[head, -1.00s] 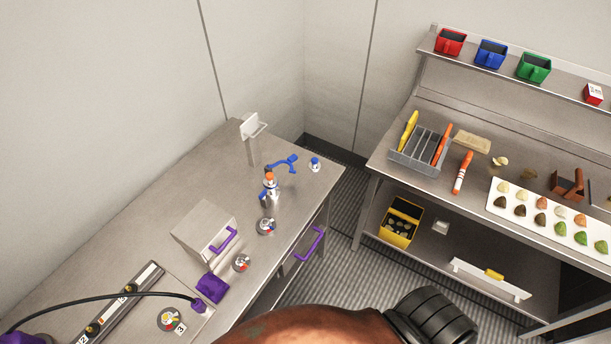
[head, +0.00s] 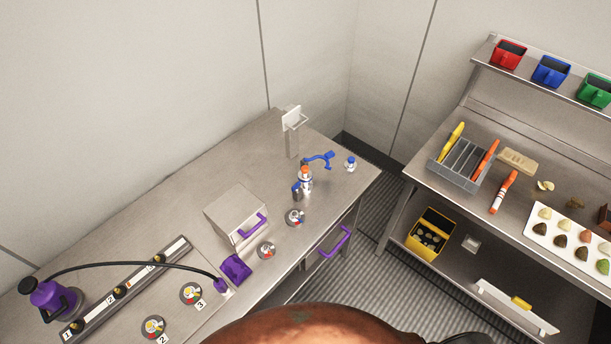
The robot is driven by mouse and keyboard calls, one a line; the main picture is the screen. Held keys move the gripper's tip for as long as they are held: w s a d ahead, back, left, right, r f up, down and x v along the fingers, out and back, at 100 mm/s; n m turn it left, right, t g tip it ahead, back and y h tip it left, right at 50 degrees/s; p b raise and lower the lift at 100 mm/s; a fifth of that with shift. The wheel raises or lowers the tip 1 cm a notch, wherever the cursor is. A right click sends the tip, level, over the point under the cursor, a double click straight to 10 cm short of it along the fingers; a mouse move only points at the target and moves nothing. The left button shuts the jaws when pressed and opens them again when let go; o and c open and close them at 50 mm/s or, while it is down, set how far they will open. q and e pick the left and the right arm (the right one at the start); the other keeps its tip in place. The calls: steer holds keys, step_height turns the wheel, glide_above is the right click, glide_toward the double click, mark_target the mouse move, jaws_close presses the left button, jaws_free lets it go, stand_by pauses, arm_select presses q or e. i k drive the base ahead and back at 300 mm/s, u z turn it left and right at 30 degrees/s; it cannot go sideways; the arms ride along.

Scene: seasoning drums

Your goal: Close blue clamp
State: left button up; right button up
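A blue clamp (head: 320,159) with a long blue handle stands on the left steel table, near its far right end. Its arm reaches out to the right, beside a small metal bottle with an orange and white top (head: 305,177). Whether the clamp is open or shut is too small to tell. A darker blue part (head: 297,192) shows low on the bottle's left side. Neither of my grippers is in view.
A small blue-topped white item (head: 350,163) stands right of the clamp. A metal box with a purple handle (head: 238,212), round dishes (head: 295,217) and a purple hose device (head: 50,297) share the table. A second bench (head: 480,190) stands right, across a floor gap.

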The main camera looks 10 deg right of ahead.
mark_target(327, 155)
steer(key=u, duration=1.6)
steer(key=k, duration=1.2)
steer(key=z, duration=2.1)
